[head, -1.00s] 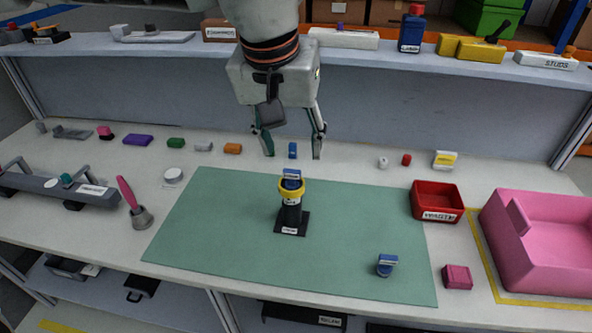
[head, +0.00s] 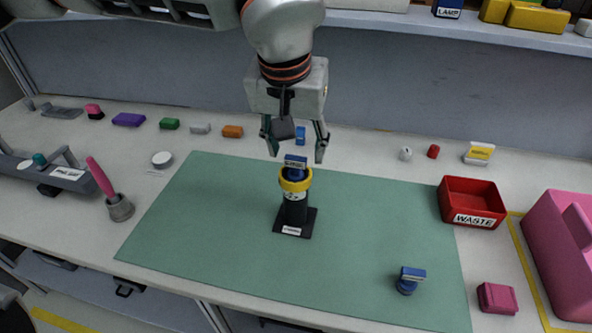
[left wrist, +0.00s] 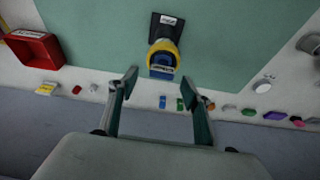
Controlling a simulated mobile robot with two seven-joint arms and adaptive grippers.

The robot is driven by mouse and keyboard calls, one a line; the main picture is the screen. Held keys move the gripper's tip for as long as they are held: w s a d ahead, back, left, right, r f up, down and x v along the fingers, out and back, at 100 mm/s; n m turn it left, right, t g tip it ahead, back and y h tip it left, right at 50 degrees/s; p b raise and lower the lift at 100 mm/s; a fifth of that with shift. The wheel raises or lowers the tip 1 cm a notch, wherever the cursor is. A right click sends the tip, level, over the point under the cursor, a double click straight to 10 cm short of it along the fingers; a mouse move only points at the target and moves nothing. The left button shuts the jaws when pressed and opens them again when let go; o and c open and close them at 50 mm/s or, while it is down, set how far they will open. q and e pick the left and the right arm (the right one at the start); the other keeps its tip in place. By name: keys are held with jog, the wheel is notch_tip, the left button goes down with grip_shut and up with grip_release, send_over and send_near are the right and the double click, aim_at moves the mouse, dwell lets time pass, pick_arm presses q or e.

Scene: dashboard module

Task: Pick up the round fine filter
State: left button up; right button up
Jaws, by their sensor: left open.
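A black stand (head: 295,212) with a yellow ring (head: 295,180) stands upright on the green mat. A blue piece with a pale label (head: 296,163) sits in its top; it also shows in the left wrist view (left wrist: 162,72). A similar blue piece (head: 408,281) stands at the mat's front right. A round white disc (head: 162,159) lies left of the mat. The labels are too small to tell which is the fine filter. My left gripper (head: 297,152) is open and empty, just behind and above the stand's top; its fingers (left wrist: 158,82) point toward it.
A red waste bin (head: 472,202) and a pink box (head: 497,298) stand at the right. A brush with a pink handle (head: 108,190) is at the left. Several small coloured blocks line the back. The mat (head: 210,240) is clear left of the stand.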

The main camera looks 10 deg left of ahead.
aim_at(296, 158)
pick_arm(q)
jog(key=x, duration=0.4)
jog(key=shift+a+f, duration=0.1)
jog(key=shift+a, duration=0.05)
jog(key=c, duration=0.9)
jog(key=shift+c, duration=0.2)
